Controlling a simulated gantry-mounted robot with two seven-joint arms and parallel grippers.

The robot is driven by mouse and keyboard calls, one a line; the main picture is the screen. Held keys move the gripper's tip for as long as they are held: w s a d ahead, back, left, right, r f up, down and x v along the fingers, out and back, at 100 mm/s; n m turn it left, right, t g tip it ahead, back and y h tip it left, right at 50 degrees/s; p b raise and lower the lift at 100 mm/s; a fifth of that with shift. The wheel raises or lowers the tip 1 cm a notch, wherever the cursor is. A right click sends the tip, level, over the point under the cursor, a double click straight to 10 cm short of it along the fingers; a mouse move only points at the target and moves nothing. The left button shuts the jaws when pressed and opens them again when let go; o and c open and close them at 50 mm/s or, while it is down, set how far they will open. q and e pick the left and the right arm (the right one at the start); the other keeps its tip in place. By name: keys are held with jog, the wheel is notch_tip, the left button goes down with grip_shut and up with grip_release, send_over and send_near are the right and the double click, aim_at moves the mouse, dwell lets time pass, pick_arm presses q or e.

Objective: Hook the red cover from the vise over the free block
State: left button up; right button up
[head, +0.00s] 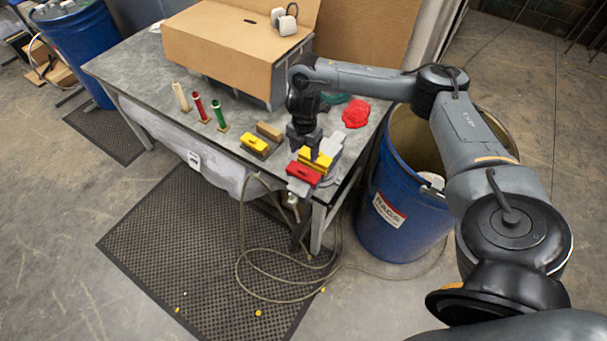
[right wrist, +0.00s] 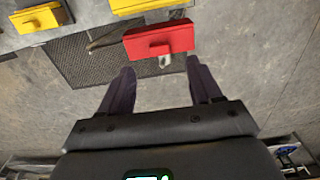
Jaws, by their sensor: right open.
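The red cover (head: 303,174), a flat plate with a raised grip, sits at the front right corner of the table, at the vise (head: 327,181). It also shows in the right wrist view (right wrist: 160,41), just beyond my fingertips. My right gripper (head: 305,153) points down above the vise area; its fingers are apart with nothing between them. A yellow cover (head: 316,160) and a grey block (head: 332,146) are just behind the red cover. To the left, a tan block (head: 270,131) has a bare top beside another yellow cover (head: 254,143). Which block is the free one is unclear.
Upright white (head: 181,97), red (head: 200,107) and green (head: 218,114) sticks stand left on the table (head: 130,70). A cardboard box (head: 225,45) is behind. A hose hangs in front.

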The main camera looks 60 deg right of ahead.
aim_at(304, 168)
notch_tip(304, 168, down, 3)
jog(key=shift+f+b, duration=0.1)
jog(key=shift+b, duration=0.5)
jog(key=shift+w+f+p, duration=0.1)
jog(key=shift+f+p, duration=0.6)
jog(key=shift+f, duration=1.95)
jog(key=c, duration=1.2)
